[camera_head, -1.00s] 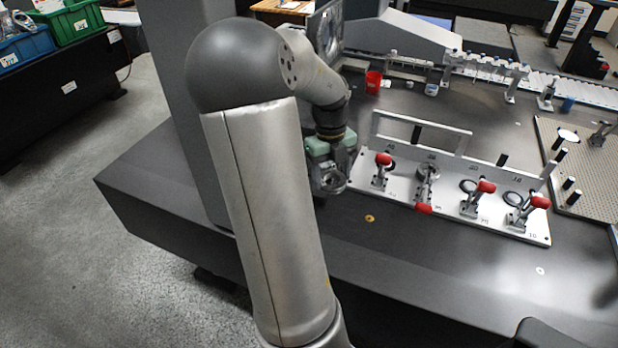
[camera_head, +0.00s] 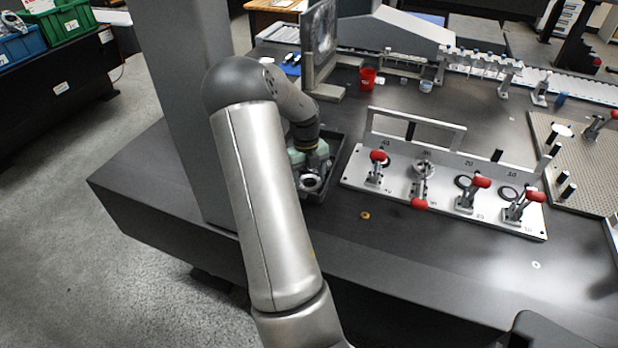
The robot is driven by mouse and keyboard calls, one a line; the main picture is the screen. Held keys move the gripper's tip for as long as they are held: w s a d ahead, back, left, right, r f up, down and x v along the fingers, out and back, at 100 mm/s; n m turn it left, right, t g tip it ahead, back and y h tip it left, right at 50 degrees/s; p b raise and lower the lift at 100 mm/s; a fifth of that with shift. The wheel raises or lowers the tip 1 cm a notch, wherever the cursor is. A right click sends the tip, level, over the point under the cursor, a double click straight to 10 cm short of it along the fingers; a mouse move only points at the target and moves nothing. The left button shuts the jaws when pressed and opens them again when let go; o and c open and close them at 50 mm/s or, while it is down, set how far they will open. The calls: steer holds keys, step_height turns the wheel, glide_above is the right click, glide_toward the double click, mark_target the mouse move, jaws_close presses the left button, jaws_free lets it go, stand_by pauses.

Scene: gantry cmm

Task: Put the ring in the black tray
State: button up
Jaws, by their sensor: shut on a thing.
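My gripper (camera_head: 309,172) is shut on a metallic ring (camera_head: 312,182), a grey round piece with a dark centre. The arm's elbow and wrist partly hide the gripper, and the fingertips are hard to make out. The black tray (camera_head: 337,147) is behind and around my gripper in the picture, to the left of the clamp fixture. Its left part is hidden by my arm. The ring appears over or inside the tray's near part; I cannot tell whether it touches the tray floor.
A silver fixture (camera_head: 400,187) with several red-handled toggle clamps stands to the right of the tray. A small orange ring-like piece (camera_head: 364,215) lies on the dark table in front. A red cup (camera_head: 367,78) and an upright framed panel (camera_head: 319,42) are behind.

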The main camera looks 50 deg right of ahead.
mark_target(306, 177)
steer(key=shift+f, duration=0.15)
steer(key=o, duration=1)
steer(key=r, duration=0.4)
steer(key=w+r, duration=0.1)
steer(key=r, duration=0.3)
steer(key=r+p, duration=0.1)
steer(key=r, duration=0.3)
steer(key=shift+w+d+r, duration=0.15)
steer(key=shift+w+d, duration=0.2)
steer(key=shift+d, duration=0.05)
